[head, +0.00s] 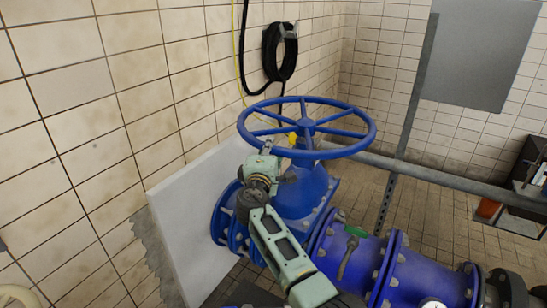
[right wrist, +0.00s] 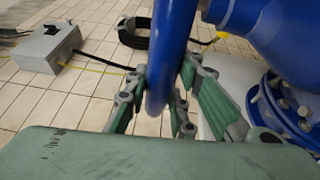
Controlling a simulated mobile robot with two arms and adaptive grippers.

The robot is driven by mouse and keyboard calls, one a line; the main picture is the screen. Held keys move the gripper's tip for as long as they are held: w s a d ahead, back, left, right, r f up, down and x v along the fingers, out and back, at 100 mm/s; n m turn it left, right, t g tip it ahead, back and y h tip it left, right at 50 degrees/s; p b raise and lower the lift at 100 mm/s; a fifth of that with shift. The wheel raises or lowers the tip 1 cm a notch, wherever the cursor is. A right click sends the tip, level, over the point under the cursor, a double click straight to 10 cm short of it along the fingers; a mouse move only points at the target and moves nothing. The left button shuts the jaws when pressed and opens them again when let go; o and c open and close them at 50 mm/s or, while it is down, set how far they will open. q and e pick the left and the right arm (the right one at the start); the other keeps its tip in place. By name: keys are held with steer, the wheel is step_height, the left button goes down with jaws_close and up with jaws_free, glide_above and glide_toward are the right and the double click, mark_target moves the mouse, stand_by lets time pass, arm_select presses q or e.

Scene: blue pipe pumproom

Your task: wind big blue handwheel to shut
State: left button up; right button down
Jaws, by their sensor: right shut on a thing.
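The big blue handwheel (head: 308,127) lies nearly flat on top of a blue valve body (head: 302,190) in the middle of the head view. It has a round rim and several spokes. My right gripper (head: 261,158) is at the near left part of the rim. In the right wrist view its green and grey fingers (right wrist: 162,85) stand on both sides of the blue rim (right wrist: 159,80) and are shut on it. The exact finger contact is partly hidden by the rim. My left gripper is not in view.
A grey rail (head: 440,178) passes behind the wheel. A tiled wall (head: 90,90) stands close on the left, with a coiled black hose (head: 279,52).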

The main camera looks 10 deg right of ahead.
steer(key=shift+w+a+r, duration=0.1)
steer(key=shift+a+r, duration=0.05)
steer(key=shift+r, duration=0.1)
steer(key=c, duration=1.8)
jaws_free()
steer(key=o, duration=0.3)
steer(key=shift+f, duration=0.2)
